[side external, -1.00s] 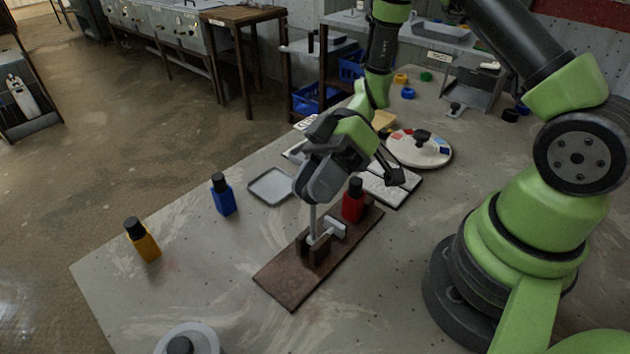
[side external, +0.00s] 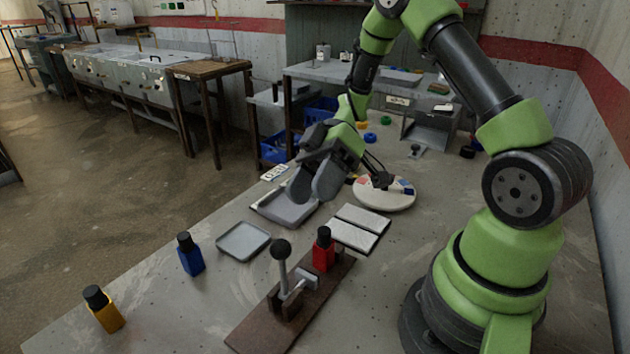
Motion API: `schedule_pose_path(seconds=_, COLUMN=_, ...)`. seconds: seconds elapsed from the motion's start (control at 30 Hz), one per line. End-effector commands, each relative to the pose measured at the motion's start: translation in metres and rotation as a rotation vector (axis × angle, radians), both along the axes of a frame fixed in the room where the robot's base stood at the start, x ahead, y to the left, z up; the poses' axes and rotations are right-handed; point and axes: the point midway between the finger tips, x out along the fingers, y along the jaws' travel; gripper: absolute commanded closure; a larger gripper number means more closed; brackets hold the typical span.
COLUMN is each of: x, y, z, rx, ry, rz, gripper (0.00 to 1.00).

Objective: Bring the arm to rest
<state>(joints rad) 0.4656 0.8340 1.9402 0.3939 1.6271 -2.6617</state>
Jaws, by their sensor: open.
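My gripper (side external: 312,190) is open and empty, in the air above the table (side external: 190,310), over the area of a grey tray. Its dark rounded fingers point down and to the left. A brown wooden board (side external: 262,327) lies in front of it, with a lever (side external: 283,268) that has a dark ball knob standing up. A red bottle (side external: 323,252) with a black cap stands upright at the board's far part. My gripper is apart from the lever and the bottle.
A blue bottle (side external: 190,257) and a yellow bottle (side external: 104,312) stand at the left. A shallow grey tray (side external: 243,241), a deeper tray (side external: 284,212), white panels (side external: 353,233) and a round white disc (side external: 390,197) lie around my gripper. The table's front left is mostly clear.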

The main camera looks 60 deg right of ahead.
Motion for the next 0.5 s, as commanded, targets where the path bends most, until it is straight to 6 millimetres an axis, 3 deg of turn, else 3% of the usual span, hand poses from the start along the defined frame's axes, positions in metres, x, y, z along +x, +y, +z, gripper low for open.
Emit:
schedule_pose_path(seconds=0.13, x=0.001, y=-0.0103, z=0.0045, rx=-0.001, ry=0.0, rz=0.0, gripper=0.44)
schedule_pose_path(seconds=0.5, x=0.0004, y=-0.0105, z=0.0075, rx=-0.014, ry=0.01, rz=0.001, gripper=0.44)
